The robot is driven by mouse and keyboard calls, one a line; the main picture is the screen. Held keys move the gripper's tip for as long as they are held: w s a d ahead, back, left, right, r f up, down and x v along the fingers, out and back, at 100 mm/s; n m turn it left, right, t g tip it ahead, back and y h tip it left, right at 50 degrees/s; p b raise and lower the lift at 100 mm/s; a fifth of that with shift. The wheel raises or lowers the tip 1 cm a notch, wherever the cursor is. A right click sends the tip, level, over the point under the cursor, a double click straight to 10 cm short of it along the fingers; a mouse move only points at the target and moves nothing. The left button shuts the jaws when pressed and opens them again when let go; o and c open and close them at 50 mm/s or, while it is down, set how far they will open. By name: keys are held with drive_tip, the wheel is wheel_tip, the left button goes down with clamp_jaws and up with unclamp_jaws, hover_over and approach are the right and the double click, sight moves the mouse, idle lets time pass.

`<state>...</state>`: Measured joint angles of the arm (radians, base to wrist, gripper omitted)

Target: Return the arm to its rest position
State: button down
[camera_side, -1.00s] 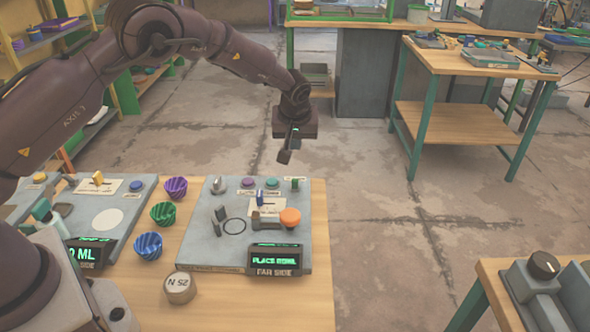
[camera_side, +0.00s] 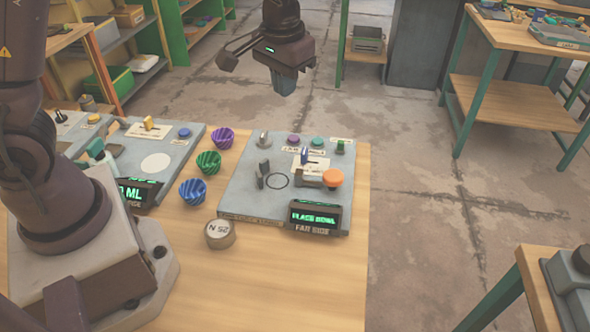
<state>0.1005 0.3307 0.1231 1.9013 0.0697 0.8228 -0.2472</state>
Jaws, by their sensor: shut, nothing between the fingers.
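My gripper (camera_side: 286,84) hangs at the top centre of the side view, pointing down. Its grey fingers are shut with nothing between them. It is well above the bench and appears clear of everything on it. My arm stands upright at the left, and the stretch joining it to the gripper is out of the picture.
The press panel (camera_side: 240,197) has an orange knob (camera_side: 333,178), small levers and a display (camera_side: 315,215) reading "PLACE BOWL". Left of it stand purple (camera_side: 222,138), green (camera_side: 208,162) and blue (camera_side: 193,192) bowls and a round weight (camera_side: 219,234). Another panel (camera_side: 185,160) is further left.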

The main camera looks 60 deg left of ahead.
drive_tip(key=s+d+r+m+t, duration=0.1)
drive_tip(key=s+r+t, duration=0.1)
drive_tip(key=s+r, duration=0.4)
drive_tip(key=s+r+m+t+h, duration=0.1)
drive_tip(key=s+r, duration=0.4)
drive_tip(key=s, duration=0.8)
drive_tip(key=shift+s+d+r+t, duration=0.3)
drive_tip(key=shift+d+r+t, duration=0.1)
drive_tip(key=shift+t, duration=0.4)
